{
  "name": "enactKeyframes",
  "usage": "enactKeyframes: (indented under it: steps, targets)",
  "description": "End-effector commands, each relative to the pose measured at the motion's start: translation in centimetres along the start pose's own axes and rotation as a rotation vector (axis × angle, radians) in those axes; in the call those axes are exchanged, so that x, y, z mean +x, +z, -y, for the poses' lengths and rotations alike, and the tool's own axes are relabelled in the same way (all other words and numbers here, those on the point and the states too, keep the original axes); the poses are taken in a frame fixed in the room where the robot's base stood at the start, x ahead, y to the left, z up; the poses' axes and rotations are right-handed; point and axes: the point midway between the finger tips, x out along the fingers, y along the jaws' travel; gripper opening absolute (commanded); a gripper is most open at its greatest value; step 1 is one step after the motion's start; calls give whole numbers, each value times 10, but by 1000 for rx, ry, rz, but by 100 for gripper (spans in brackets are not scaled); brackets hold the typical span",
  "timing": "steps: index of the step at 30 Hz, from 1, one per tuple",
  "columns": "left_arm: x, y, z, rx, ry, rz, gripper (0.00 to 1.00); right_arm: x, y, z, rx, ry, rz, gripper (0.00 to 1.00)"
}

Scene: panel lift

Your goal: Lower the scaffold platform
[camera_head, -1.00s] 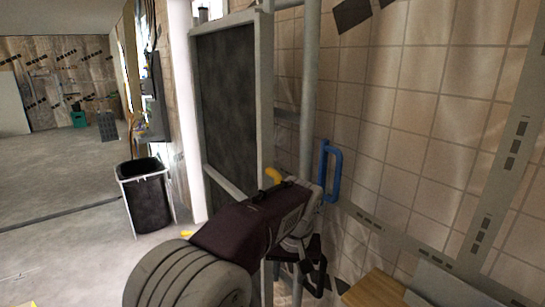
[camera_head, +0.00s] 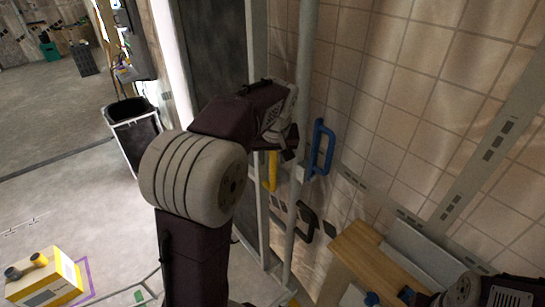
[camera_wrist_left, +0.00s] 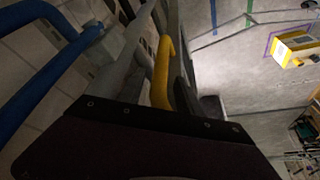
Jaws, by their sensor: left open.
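A tall dark panel (camera_head: 208,55) stands upright in a grey frame; I cannot tell whether it is the scaffold platform. Grey posts (camera_head: 307,60) rise beside it. A yellow lever (camera_head: 271,172) is on the frame, its top partly behind my arm; it also shows in the left wrist view (camera_wrist_left: 162,75). A blue handle (camera_head: 320,148) is right of the posts, and also shows in the left wrist view (camera_wrist_left: 38,85). My left gripper (camera_head: 288,155) is open and empty, just above the yellow lever, its fingers mostly hidden. Part of my right arm shows at lower right; its gripper is unclear.
A black loop (camera_head: 306,222) is below the blue handle. A wooden board (camera_head: 362,252) lies by the tiled wall (camera_head: 400,100). A black bin (camera_head: 135,135) stands left. A yellow box (camera_head: 45,278) is on the floor (camera_head: 60,215), which is mostly clear.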

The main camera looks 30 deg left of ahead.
Motion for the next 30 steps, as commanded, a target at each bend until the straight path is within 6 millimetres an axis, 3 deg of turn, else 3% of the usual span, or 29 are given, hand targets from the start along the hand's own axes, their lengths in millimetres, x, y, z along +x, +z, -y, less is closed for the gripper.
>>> enactKeyframes:
  steps: [5, 12, 17, 30]
  targets:
    - [16, 0, 0, 0, 0, 0, 41, -5, 0, 0, 0, 0, 0, 36]
    - [19, 0, 0, 0, 0, -1, 41, -4, 0, 0, 0, 0, 0, 36]
    - [18, 0, 0, 0, 0, -1, 0, -4, 0, 0, 0, 0, 0, 36]
    - [18, -1, 0, 1, 0, -2, 0, -4, 0, 0, 0, 0, 0, 36]
